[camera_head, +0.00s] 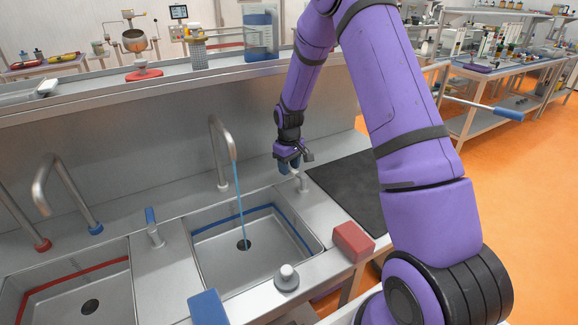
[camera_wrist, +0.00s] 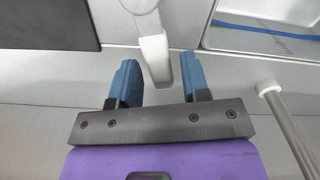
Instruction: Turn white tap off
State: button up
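The white tap lever (camera_head: 302,183) stands on the counter at the right back corner of the right sink. In the wrist view the white lever (camera_wrist: 154,58) reaches down between my two blue fingers. My gripper (camera_head: 288,163) is open, with its fingers (camera_wrist: 160,75) on either side of the lever's end and gaps showing. The curved metal spout (camera_head: 216,150) stands behind the right sink. A thin blue water stream (camera_head: 240,200) runs from it into the basin.
The right sink (camera_head: 205,262) has a blue stripe, the left sink (camera_head: 118,243) a red one. A blue-topped lever (camera_head: 152,225) stands between them. A red block (camera_head: 353,241), blue block (camera_head: 208,308) and grey knob (camera_head: 287,277) are at the front. A dark mat (camera_head: 350,190) lies right.

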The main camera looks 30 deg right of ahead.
grip_shut()
jog(key=shift+w+d+m, duration=0.1)
jog(key=shift+d+m, duration=0.35)
jog(key=shift+m, duration=0.35)
jog(key=shift+w+d+m, duration=0.1)
jog(key=shift+d+m, duration=0.35)
jog(key=shift+m, duration=0.35)
jog(key=shift+o, duration=1.1)
grip_release()
jog(key=shift+r, duration=0.15)
notch_tip(320, 180, up, 7)
jog(key=shift+r, duration=0.15)
